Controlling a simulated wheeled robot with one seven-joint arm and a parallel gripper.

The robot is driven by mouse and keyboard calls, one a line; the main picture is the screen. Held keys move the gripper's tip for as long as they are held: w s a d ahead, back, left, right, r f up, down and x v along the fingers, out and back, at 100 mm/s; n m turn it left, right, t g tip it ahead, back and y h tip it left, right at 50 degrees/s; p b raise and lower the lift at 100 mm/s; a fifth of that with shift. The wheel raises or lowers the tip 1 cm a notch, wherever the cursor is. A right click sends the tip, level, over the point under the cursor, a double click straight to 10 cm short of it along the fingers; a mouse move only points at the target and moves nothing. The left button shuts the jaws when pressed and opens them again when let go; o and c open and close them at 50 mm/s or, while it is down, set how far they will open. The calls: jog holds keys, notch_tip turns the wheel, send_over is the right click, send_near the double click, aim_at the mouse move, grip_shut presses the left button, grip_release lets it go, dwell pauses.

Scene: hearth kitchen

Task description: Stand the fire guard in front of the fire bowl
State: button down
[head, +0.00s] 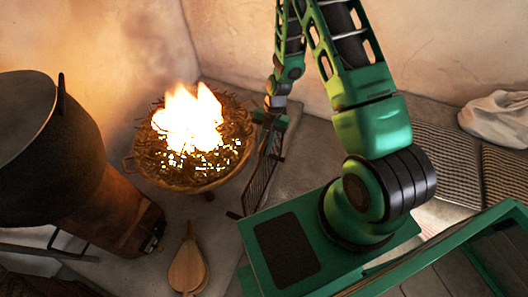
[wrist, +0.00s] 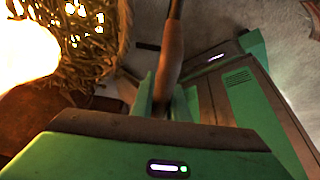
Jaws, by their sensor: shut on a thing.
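The fire bowl (head: 180,183) is a round, woven-looking basket with bright flames, on the floor left of my arm. In the wrist view its twiggy side (wrist: 95,50) and the flames fill the upper left. The fire guard (head: 262,172) is a dark mesh panel just right of the bowl, seen nearly edge-on and partly behind my arm and base. My gripper (head: 271,114) is at the guard's upper far end and is shut on it. In the wrist view a brown bar (wrist: 170,55), apparently the guard's top, runs up from between the fingers (wrist: 163,100). Whether its foot touches the floor is unclear.
A large dark pot (head: 50,150) on a brown stand is at the left. Wooden bellows (head: 187,265) lie on the floor in front of the bowl. Ribbed mats (head: 448,165) and a pale cloth sack (head: 497,118) are at the right. Walls close off the back.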

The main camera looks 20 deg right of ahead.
jog(key=shift+f, duration=1.8)
jog(key=c, duration=1.7)
grip_release()
